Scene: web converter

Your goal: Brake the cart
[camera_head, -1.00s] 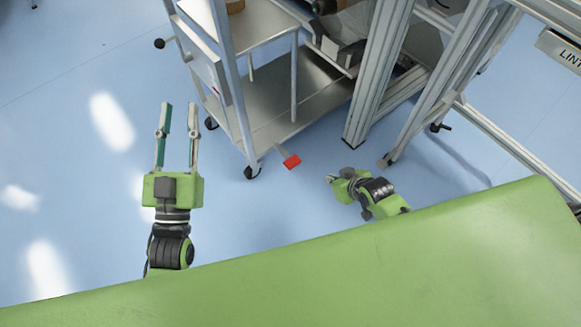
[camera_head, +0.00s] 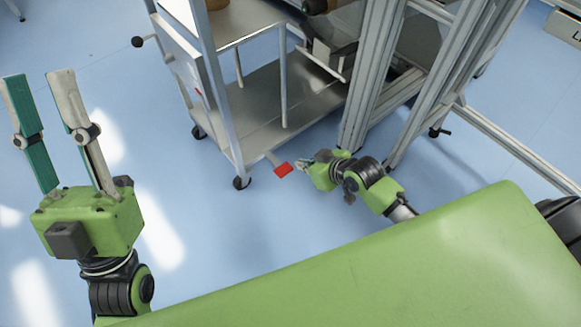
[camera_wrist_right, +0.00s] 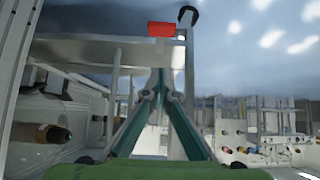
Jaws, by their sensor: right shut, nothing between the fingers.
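The cart (camera_head: 262,108) is a metal trolley with shelves and casters, at the top middle of the head view. Its red brake pedal (camera_head: 284,169) sticks out low at the near end, beside a caster (camera_head: 242,183). In the right wrist view the red pedal (camera_wrist_right: 161,29) shows at the top, beyond my right gripper's fingertips (camera_wrist_right: 158,73). My right gripper (camera_head: 303,164) is shut and empty, low and just right of the pedal; I cannot tell whether they touch. My left gripper (camera_head: 36,75) is open and empty, left of the cart.
An aluminium machine frame (camera_head: 372,85) stands close to the right of the cart, behind my right arm. A frame rail (camera_head: 515,150) runs along the floor at the right. The blue floor (camera_head: 190,235) left of and in front of the cart is clear.

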